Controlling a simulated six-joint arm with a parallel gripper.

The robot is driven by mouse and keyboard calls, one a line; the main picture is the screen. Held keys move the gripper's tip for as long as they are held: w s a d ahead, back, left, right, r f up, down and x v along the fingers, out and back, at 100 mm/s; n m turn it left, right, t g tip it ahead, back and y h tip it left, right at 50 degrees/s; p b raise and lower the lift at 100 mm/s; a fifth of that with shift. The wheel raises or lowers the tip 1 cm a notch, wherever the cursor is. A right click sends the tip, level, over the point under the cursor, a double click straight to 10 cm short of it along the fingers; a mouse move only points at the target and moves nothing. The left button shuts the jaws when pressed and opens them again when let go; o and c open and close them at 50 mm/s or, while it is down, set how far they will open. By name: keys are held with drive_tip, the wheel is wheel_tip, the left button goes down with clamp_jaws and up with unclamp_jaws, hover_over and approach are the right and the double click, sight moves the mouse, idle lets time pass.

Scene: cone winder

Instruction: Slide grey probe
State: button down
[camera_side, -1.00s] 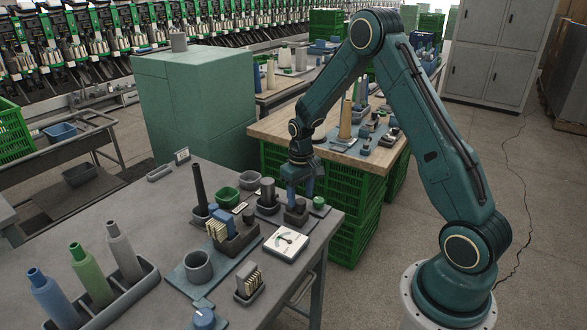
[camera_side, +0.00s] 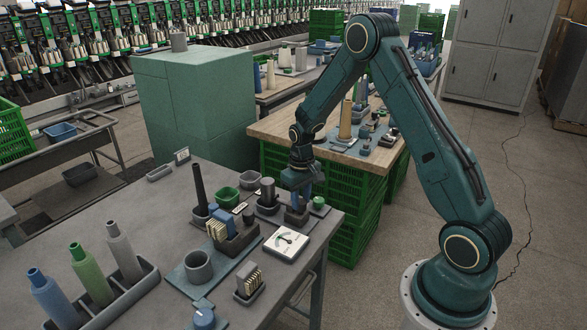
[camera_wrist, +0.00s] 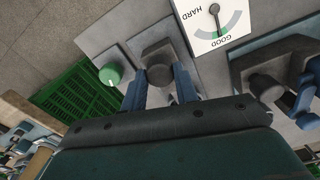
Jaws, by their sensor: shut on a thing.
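The grey probe (camera_wrist: 158,74) shows in the wrist view as a dark, short block with a rounded top, standing on a grey plate. My gripper (camera_wrist: 160,88) has its two blue fingers on either side of the probe and is shut on it. In the side view my gripper (camera_side: 299,200) points down at the right part of the grey table and largely hides the probe between its fingers. A white dial gauge (camera_side: 286,242), marked HARD and GOOD, lies beside the probe. Its needle points toward the green GOOD band in the wrist view (camera_wrist: 222,22).
A green knob (camera_side: 319,203) stands close to the right of my gripper. A dark holder (camera_side: 238,240) with blue and cream parts, a grey cylinder (camera_side: 267,190) and a green bowl (camera_side: 229,197) crowd the left side. The table edge is near on the right.

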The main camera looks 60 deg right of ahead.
drive_tip(key=shift+s, duration=1.6)
drive_tip(key=c, duration=1.1)
unclamp_jaws()
drive_tip(key=shift+o, duration=0.2)
drive_tip(key=shift+r, duration=0.1)
wheel_tip(320, 180, up, 14)
